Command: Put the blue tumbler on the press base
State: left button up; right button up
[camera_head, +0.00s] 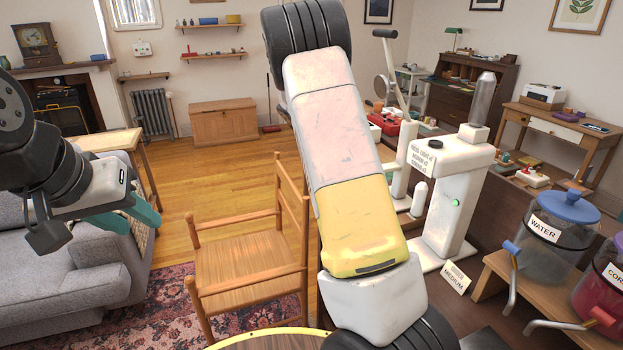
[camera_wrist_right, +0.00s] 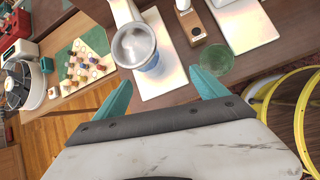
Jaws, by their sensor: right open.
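In the right wrist view a blue surface, seemingly the blue tumbler (camera_wrist_right: 152,66), shows at the lower edge of a round grey rim or cup (camera_wrist_right: 134,45) over a white base plate (camera_wrist_right: 172,85). I cannot tell whether the blue part rests on that plate. My right gripper (camera_wrist_right: 162,92) is open, its teal fingers apart on either side of the plate, with nothing between the tips. In the head view a white press (camera_head: 450,185) with a green light stands on a table; my right arm hides part of it. My left gripper (camera_head: 140,212) is at the left, away from the table.
A green round item (camera_wrist_right: 216,60) lies right of the plate. Yellow hoops (camera_wrist_right: 270,100) are at the right edge. A green board with small bottles (camera_wrist_right: 90,58) is at left. The water dispenser (camera_head: 555,235) stands right of the press. A wooden chair (camera_head: 250,260) stands on the floor.

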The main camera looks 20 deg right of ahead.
jog(key=s+a+r+m+t+y, duration=0.1)
jog(key=s+a+r+m+y, duration=0.2)
jog(key=s, duration=0.7)
jog(key=s+a+r+m+t+y, duration=0.2)
jog(key=s+a+r+m, duration=0.4)
jog(key=s+a, duration=0.3)
jog(key=s+a+r+m+t+y, duration=0.2)
jog(key=s+a+r+m+y, duration=0.2)
jog(key=s, duration=0.8)
jog(key=a+r+m, duration=0.1)
jog(key=a+m, duration=0.1)
jog(key=shift+s+m, duration=0.35)
jog(key=shift+m, duration=0.05)
